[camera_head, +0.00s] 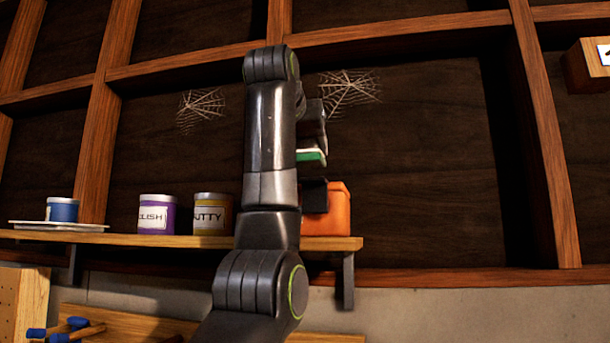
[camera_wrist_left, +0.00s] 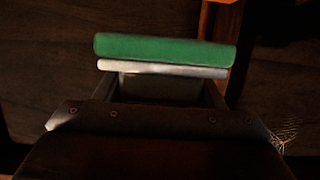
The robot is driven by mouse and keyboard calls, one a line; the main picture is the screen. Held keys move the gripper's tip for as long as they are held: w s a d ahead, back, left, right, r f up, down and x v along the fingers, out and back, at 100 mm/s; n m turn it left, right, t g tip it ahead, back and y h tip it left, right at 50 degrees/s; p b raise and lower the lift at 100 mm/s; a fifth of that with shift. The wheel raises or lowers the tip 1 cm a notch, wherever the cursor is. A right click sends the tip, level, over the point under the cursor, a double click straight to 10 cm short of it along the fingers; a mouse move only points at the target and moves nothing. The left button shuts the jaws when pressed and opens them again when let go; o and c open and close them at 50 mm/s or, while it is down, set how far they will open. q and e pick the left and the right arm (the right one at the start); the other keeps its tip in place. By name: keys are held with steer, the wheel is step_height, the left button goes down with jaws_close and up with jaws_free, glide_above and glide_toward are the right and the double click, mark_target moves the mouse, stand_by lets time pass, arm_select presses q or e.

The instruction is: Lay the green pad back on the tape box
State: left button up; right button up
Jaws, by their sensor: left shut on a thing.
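The green pad (camera_head: 314,157) has a white layer against its green layer. In the left wrist view the pad (camera_wrist_left: 165,50) lies crosswise at the fingertips, white side nearer the camera. My left gripper (camera_head: 312,148) is shut on it, partly hidden behind my arm in the head view. An orange box (camera_head: 338,209), which I take for the tape box, stands at the right end of the shelf. The pad shows above it in the picture, apart from it. My arm hides the box's left part, and no label is readable. My right gripper is in neither view.
The wooden shelf (camera_head: 150,238) also holds a purple polish can (camera_head: 157,214), a yellow putty can (camera_head: 212,214) and a blue tin (camera_head: 62,210) on a tray. Blue-headed tools (camera_head: 66,330) are below. Cobwebs (camera_head: 348,90) hang on the wall behind.

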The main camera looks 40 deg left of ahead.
mark_target(305, 167)
arm_select(q)
steer(key=shift+w+d+f, duration=0.2)
steer(key=shift+d+f, duration=0.15)
steer(key=shift+f, duration=0.45)
steer(key=shift+s+f, duration=0.2)
steer(key=shift+f, duration=0.6)
steer(key=shift+w+a+f, duration=0.15)
steer(key=shift+a+f, duration=0.05)
steer(key=shift+f, duration=0.35)
steer(key=shift+d, duration=0.1)
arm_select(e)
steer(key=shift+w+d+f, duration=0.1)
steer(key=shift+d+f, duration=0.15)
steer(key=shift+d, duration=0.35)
arm_select(q)
steer(key=shift+d, duration=0.1)
